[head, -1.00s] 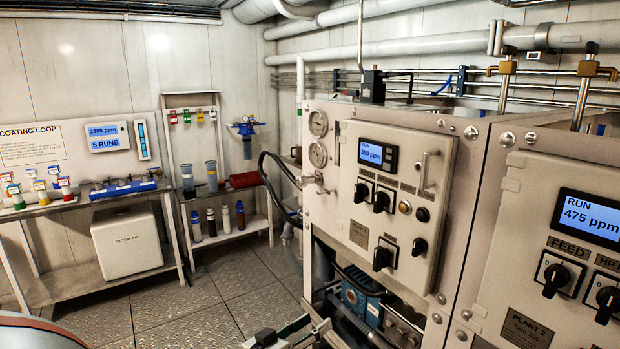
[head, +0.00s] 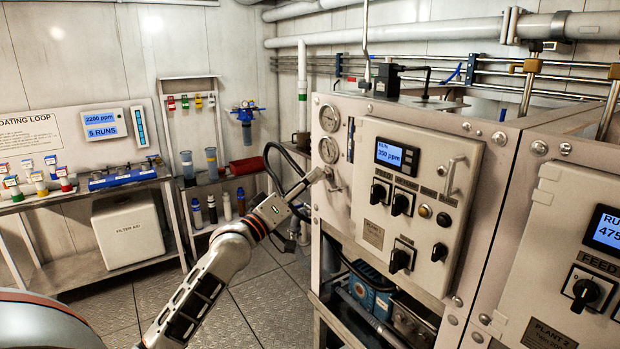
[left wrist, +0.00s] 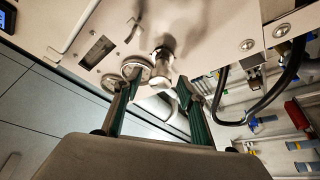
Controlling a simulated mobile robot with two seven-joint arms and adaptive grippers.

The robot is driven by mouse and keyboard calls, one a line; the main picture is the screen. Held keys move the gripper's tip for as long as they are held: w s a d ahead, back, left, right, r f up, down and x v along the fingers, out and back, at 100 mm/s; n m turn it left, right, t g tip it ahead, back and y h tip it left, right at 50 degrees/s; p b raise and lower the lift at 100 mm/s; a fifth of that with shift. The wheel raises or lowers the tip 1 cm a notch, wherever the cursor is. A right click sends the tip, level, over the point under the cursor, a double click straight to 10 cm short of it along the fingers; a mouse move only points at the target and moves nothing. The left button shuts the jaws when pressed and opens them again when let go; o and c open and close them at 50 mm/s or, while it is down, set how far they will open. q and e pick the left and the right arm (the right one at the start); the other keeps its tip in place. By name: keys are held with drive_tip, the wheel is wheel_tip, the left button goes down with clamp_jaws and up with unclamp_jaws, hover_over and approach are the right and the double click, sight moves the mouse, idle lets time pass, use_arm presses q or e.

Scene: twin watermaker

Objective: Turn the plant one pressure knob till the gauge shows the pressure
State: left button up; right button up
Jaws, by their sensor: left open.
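Plant one's white front panel (head: 420,165) stands in the middle of the head view, its display reading RUN 350 ppm. Two round gauges, an upper one (head: 330,118) and a lower one (head: 328,149), sit left of it; their needles are too small to read. The metal pressure knob (head: 333,184) is below them, partly hidden by my left gripper (head: 313,190). In the left wrist view, my left gripper (left wrist: 158,86) is open, its green-padded fingers on either side of the knob (left wrist: 163,66). Contact cannot be told. My right gripper is not in view.
Black hoses (head: 275,165) hang just left of the knob. Black rotary switches (head: 401,203) and a metal handle (head: 452,176) stick out from the panel. Plant two's panel (head: 570,240) is at the right. Open floor (head: 270,305) lies in front of the left shelves.

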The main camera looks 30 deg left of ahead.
use_arm(q)
drive_tip(key=shift+w+r, duration=0.15)
drive_tip(key=shift+w, duration=0.5)
